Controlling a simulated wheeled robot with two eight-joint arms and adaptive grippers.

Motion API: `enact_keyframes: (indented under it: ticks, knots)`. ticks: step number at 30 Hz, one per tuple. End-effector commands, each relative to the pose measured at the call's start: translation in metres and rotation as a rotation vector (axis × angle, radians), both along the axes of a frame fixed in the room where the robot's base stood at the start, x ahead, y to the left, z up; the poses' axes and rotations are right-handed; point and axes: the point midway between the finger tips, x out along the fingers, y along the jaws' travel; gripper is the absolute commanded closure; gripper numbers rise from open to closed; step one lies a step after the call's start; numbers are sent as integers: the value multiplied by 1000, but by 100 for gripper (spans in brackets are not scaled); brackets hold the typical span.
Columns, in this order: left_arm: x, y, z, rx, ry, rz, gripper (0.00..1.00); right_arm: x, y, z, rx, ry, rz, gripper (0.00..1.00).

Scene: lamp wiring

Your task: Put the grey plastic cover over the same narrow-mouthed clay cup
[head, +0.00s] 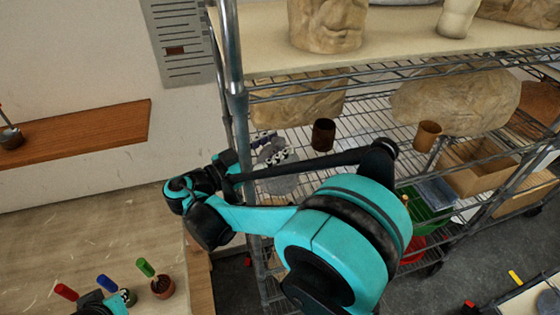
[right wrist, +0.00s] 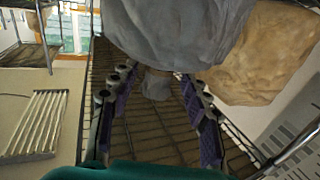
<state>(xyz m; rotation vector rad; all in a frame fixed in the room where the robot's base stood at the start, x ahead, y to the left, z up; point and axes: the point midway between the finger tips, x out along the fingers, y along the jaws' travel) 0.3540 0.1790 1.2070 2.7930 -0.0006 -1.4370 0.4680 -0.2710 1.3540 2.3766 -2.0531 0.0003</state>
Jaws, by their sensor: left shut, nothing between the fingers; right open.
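The grey plastic cover (head: 282,184) is at the wire rack's left end, partly hidden by my right arm. In the right wrist view the grey cover (right wrist: 180,30) looks large and crumpled, and a small grey knob-like part shows between the fingers. My right gripper (head: 272,150) is open around that part. A dark brown cup (head: 323,134) and a lighter brown cup (head: 428,134) stand on the rack. A small clay cup (head: 162,287) with dark contents stands on the table. I cannot tell which cup is narrow-mouthed. My left gripper (head: 126,297) is shut and empty beside the clay cup.
Red (head: 66,292), blue (head: 107,283) and green (head: 145,267) handles stand near my left gripper. The rack's metal post (head: 233,95) rises beside my right arm. Rock-like lumps (head: 455,100) and a cardboard box (head: 478,165) fill the rack's right side.

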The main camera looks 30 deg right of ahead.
Motion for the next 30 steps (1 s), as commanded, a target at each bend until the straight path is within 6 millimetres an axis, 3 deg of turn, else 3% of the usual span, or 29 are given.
enact_keyframes:
  ticks: [7,16,22,30]
  knots:
    - [0,0,2,0,0,0,100,3,-37,3,0,0,-4,53]
    - [0,0,2,0,0,0,100,4,-43,2,0,0,-1,53]
    - [0,0,2,0,0,0,100,4,-43,2,0,0,-1,100]
    - [0,0,2,0,0,0,100,4,-43,2,0,0,-1,100]
